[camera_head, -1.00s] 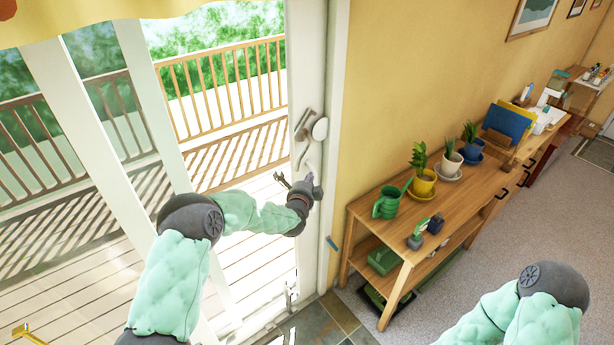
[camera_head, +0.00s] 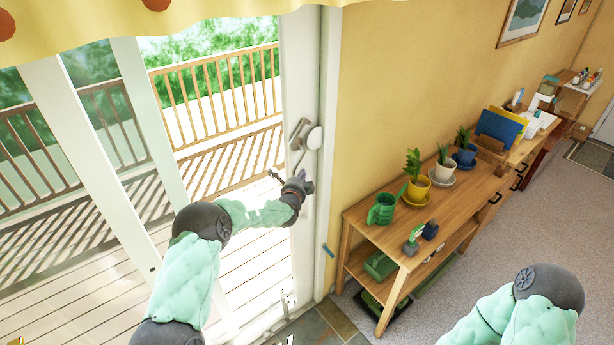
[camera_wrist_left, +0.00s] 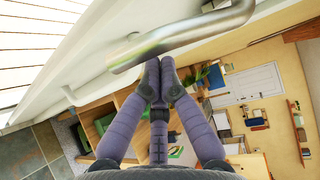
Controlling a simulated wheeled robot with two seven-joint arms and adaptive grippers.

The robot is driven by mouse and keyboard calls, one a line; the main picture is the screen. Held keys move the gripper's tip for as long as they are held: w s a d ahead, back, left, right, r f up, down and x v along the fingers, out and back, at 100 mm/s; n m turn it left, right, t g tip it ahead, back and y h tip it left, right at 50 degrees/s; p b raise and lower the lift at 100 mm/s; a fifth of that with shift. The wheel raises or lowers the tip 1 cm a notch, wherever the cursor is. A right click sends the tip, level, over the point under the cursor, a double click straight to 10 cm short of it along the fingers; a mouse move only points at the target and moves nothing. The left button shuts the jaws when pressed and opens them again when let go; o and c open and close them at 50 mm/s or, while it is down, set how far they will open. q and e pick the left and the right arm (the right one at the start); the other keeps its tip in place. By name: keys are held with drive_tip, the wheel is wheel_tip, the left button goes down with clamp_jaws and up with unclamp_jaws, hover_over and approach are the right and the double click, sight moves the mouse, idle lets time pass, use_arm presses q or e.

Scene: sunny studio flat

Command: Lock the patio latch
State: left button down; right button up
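The patio door's edge stile carries grey metal latch hardware (camera_head: 298,134) with a pale round piece (camera_head: 314,137) beside it. In the left wrist view a silver lever (camera_wrist_left: 185,38) crosses just beyond my fingertips. My left gripper (camera_wrist_left: 159,78) has its two purple fingers drawn together at the tips, with nothing visible between them. The tips overlap the lever's lower edge in that view; I cannot tell whether they touch it. In the head view the left gripper (camera_head: 301,176) is just below the hardware, partly hidden by its wrist. My right gripper is out of the picture.
A wooden shelf table (camera_head: 390,213) with a green watering can (camera_head: 383,208) and potted plants stands along the yellow wall to the right. A sunlit deck (camera_head: 110,245) with a railing lies beyond the glass. Carpeted floor (camera_head: 470,245) is open at right.

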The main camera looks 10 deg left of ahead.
use_arm(q)
drive_tip(key=shift+s+a, duration=0.25)
drive_tip(key=shift+a, duration=0.05)
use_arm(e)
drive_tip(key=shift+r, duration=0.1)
use_arm(q)
drive_tip(key=shift+r, duration=0.1)
